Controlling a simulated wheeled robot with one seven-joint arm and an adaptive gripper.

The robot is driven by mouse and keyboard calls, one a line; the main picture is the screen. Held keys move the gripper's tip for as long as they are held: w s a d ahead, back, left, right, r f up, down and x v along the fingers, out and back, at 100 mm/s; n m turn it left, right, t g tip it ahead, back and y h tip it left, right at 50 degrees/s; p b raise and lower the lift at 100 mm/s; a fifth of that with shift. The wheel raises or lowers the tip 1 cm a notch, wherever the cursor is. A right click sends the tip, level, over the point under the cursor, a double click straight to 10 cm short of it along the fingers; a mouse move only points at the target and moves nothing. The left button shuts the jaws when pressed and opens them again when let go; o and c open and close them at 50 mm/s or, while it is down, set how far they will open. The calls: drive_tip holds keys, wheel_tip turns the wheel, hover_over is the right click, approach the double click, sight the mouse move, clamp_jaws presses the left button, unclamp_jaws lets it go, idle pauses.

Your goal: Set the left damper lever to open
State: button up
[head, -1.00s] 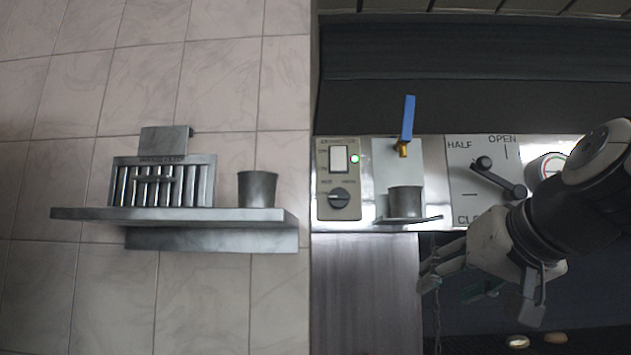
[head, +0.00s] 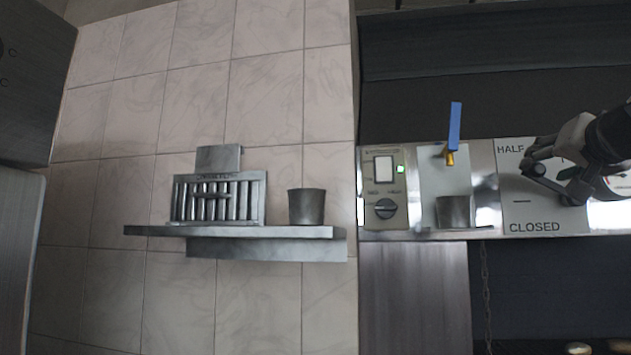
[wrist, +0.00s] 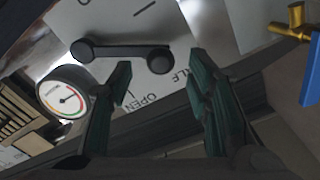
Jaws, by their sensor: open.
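The damper lever (head: 550,183) is a dark bar on a pale plate (head: 515,205) marked HALF, CLOSED and, in the wrist view, OPEN. Its knobbed end points up and left towards HALF in the head view. In the wrist view the lever (wrist: 120,50) lies across the plate, with its wide round end at left and its knob at right. My gripper (wrist: 160,68) is open, its green fingertips on either side of the knob in the picture. Contact cannot be told. In the head view my gripper (head: 545,152) partly hides the plate and the OPEN mark.
A round gauge (wrist: 68,97) sits beside the plate. On the other side are a brass valve with a blue handle (head: 455,126), a metal cup (head: 454,212) and a switch panel (head: 385,190) with a green light. A wall shelf (head: 240,231) holds a rack and another cup.

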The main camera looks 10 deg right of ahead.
sight(540, 169)
drive_tip(key=shift+p+x, duration=0.3)
drive_tip(key=shift+x, duration=2.1)
clamp_jaws()
